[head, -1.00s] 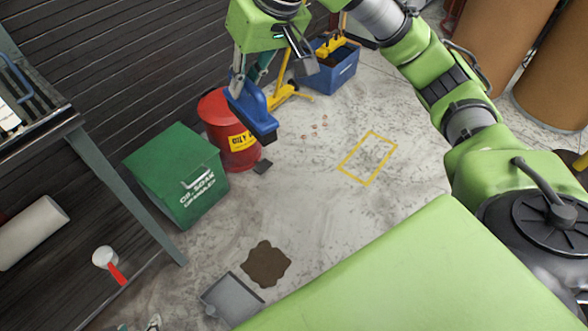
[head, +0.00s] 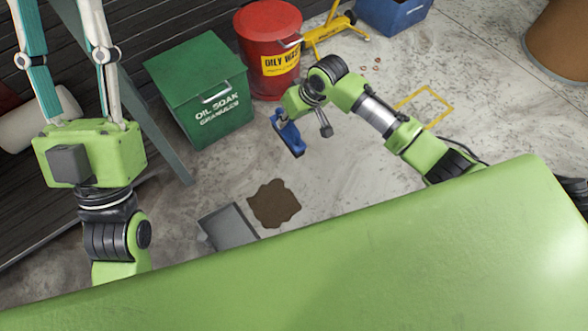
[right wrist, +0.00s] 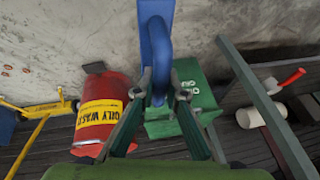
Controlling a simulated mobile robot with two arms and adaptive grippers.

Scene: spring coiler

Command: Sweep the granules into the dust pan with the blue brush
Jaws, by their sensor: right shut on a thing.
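My right gripper (head: 283,116) is shut on the handle of the blue brush (head: 289,135). The brush hangs over the floor between the red bin and a brown patch, likely the granules (head: 273,203); its exact height is hard to tell. In the right wrist view the blue handle (right wrist: 156,45) runs up from between the fingers (right wrist: 160,84). The grey dust pan (head: 228,228) lies on the floor just left of the patch. My left gripper (head: 55,8) is at top left, its fingers apart and empty where visible; the tips are cut off.
A green granules box (head: 200,90) and the red oily-waste bin (head: 268,55) stand behind the brush. A blue bin (head: 393,14) and a yellow stand are at the back. A yellow floor outline (head: 440,112) is at right. Bare concrete lies around the patch.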

